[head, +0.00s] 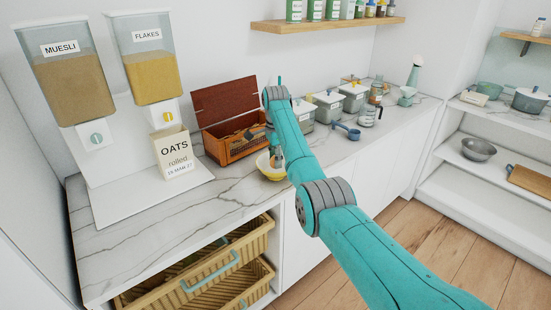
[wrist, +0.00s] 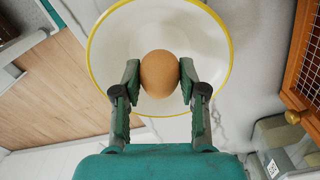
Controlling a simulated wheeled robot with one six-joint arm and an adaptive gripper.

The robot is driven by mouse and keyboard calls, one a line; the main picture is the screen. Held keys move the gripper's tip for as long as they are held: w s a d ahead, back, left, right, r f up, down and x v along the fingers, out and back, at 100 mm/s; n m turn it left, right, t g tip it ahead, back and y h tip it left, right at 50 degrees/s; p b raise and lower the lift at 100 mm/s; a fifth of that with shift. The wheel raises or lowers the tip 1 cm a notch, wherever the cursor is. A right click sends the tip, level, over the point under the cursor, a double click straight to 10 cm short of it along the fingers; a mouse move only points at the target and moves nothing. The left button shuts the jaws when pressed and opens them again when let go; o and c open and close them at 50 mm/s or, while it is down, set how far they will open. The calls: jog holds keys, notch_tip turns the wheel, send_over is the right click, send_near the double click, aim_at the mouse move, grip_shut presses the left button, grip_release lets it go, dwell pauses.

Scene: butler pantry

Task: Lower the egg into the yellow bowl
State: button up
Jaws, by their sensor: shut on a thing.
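A brown egg (wrist: 159,73) sits between the two fingertips of my gripper (wrist: 160,80) in the wrist view, touched on both sides. The bowl (wrist: 212,45), white inside with a yellow rim, lies behind the egg in that view, and the egg shows within its outline. I cannot tell exactly how high the egg is above the bowl's bottom. In the head view the yellow bowl (head: 265,172) stands on the marble counter near its front edge. My gripper (head: 276,160) is over it there, and my arm hides part of the bowl. The egg cannot be made out in the head view.
An open wooden box (head: 230,150) stands just behind the bowl. An oats packet (head: 173,153) and cereal dispensers (head: 72,85) are to the left. Lidded canisters (head: 327,107), a blue scoop (head: 346,131) and a glass jar (head: 368,115) are to the right. Open baskets (head: 205,270) jut out below.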

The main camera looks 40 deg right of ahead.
jog(key=shift+f, duration=0.9)
dwell(0.6)
jog(key=o, duration=0.8)
